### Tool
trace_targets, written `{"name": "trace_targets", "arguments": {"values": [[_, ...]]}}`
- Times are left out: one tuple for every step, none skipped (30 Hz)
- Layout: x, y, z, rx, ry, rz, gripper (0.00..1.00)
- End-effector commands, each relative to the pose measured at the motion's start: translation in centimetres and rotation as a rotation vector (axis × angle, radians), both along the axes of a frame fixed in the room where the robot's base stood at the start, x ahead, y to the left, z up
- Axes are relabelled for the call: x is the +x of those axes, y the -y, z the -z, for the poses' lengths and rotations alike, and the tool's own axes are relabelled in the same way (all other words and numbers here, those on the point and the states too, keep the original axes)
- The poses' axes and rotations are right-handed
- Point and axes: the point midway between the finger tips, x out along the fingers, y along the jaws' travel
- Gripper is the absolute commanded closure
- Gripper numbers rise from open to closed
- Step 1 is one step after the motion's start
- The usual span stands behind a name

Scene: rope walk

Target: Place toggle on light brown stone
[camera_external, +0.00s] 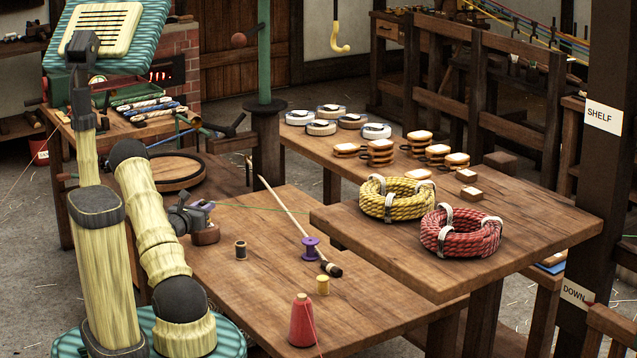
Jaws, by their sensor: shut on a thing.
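My gripper (200,210) is at the end of my arm, low over the left part of the near table. It is shut on a small purplish piece (206,205), which I take to be the toggle; its shape is mostly hidden by the jaws. A rounded brown block (206,235) sits on the table just below the gripper. It may be the stone, but I cannot tell for sure. I cannot tell whether the held piece touches it.
On the near table (262,275) stand a dark spool (240,250), a purple spool (310,249) by a long stick (287,209), a yellow spool (322,285) and a red cone (302,322). A green line (255,208) stretches right from the gripper. Rope coils (461,232) lie on the higher table.

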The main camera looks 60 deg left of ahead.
Motion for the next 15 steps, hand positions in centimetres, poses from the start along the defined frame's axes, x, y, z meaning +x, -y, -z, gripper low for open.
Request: {"name": "trace_targets", "arguments": {"values": [[0.00, -0.01, -0.11, 0.001, 0.000, 0.000, 1.00], [0.01, -0.02, -0.11, 0.001, 0.000, 0.000, 1.00], [0.01, -0.02, -0.12, 0.001, 0.000, 0.000, 1.00], [0.00, -0.01, -0.11, 0.001, 0.000, 0.000, 1.00], [0.02, -0.01, -0.07, 0.001, 0.000, 0.000, 1.00], [0.02, -0.01, 0.07, 0.001, 0.000, 0.000, 1.00], [0.02, -0.01, 0.18, 0.001, 0.000, 0.000, 1.00], [0.02, -0.01, 0.26, 0.001, 0.000, 0.000, 1.00], [0.02, -0.01, 0.16, 0.001, 0.000, 0.000, 0.73], [0.02, -0.01, 0.14, 0.001, 0.000, 0.000, 0.68], [0.02, -0.01, 0.14, 0.001, 0.000, 0.000, 0.62], [0.02, -0.01, 0.14, 0.001, 0.001, 0.000, 0.57], [0.02, -0.01, 0.14, 0.001, 0.001, 0.000, 0.57], [0.02, -0.01, 0.14, 0.001, 0.001, 0.000, 0.57], [0.01, 0.00, 0.14, 0.001, 0.001, 0.000, 0.57]]}}
